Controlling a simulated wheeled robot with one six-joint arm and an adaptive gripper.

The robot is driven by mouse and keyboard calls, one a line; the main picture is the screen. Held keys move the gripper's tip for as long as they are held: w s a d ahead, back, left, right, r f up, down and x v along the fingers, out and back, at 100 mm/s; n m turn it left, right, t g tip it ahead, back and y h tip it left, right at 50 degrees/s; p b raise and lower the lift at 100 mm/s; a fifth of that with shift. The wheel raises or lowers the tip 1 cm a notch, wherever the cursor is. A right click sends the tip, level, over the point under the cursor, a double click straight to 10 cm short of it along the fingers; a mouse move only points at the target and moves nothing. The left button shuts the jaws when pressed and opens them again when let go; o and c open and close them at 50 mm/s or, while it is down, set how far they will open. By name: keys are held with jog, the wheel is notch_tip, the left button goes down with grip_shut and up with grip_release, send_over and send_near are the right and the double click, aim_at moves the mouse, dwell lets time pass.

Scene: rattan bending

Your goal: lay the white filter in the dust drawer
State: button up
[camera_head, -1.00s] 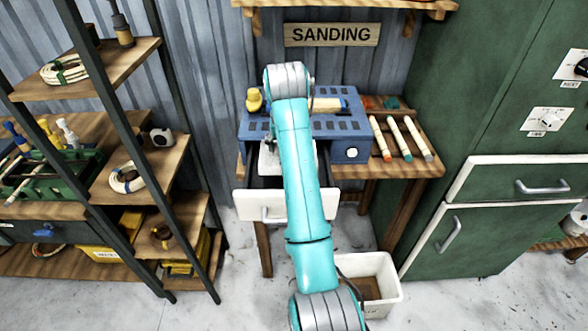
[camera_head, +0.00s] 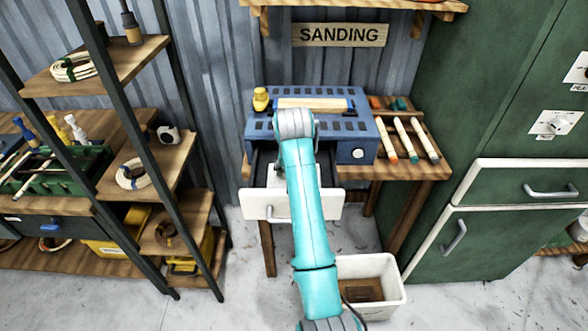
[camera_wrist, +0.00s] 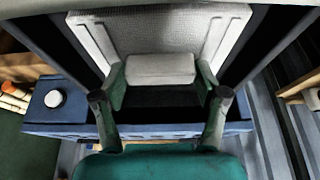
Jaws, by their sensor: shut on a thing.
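The white filter (camera_wrist: 160,32) is a flat, mesh-faced panel with raised side ribs and a pale grip block. My gripper (camera_wrist: 160,72) is shut on that block, one finger on each side. In the head view, part of the filter (camera_head: 279,176) shows left of my arm, which hides my gripper and the rest. The dust drawer (camera_head: 262,204) is pulled out below the blue sander, with a white front and dark inside. The filter lies between the drawer's dark side walls in the wrist view. I cannot tell whether it touches the drawer floor.
The blue sander (camera_head: 350,135) stands on a wooden bench right above the drawer. Several coloured-tip sticks (camera_head: 411,139) lie on the bench at right. A white bin (camera_head: 390,280) stands on the floor below. Shelves are at left, a green cabinet (camera_head: 480,245) at right.

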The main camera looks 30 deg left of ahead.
jog(key=o, duration=1.2)
jog(key=shift+f, duration=0.1)
jog(key=shift+c, duration=0.2)
jog(key=v, duration=1.2)
